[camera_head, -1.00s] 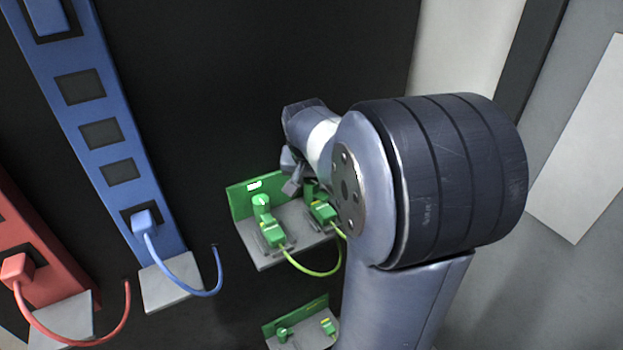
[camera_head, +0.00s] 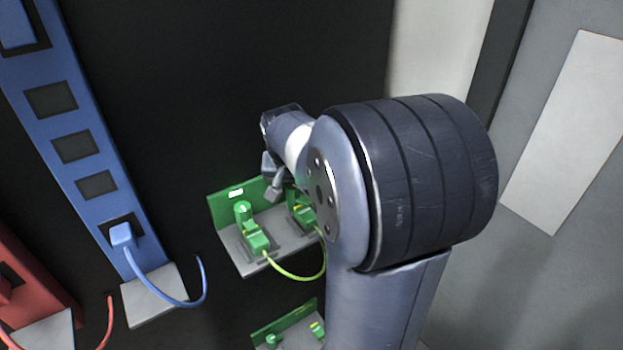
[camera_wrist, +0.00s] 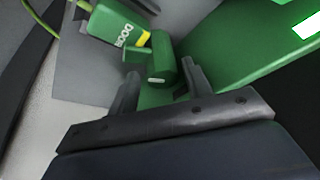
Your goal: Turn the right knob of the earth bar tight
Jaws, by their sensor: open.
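The earth bar is a green back plate (camera_head: 222,208) on a grey shelf (camera_head: 245,265). In the head view its left green knob (camera_head: 242,210) stands clear behind a green plug (camera_head: 257,242). The right knob is largely hidden by my arm there. In the wrist view this green knob (camera_wrist: 165,58), with a pale mark on its end, shows between my fingertips. My gripper (camera_wrist: 160,75) is open, with a finger to each side of the knob; contact is not visible. My gripper (camera_head: 270,178) is partly hidden in the head view.
A green plug marked "DOOR" (camera_wrist: 112,24) lies close beyond the knob. A yellow-green cable (camera_head: 300,278) loops below the shelf. A lower green bracket (camera_head: 285,322) sits beneath. A blue bar (camera_head: 75,110) and a red bar (camera_head: 30,290) stand at left.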

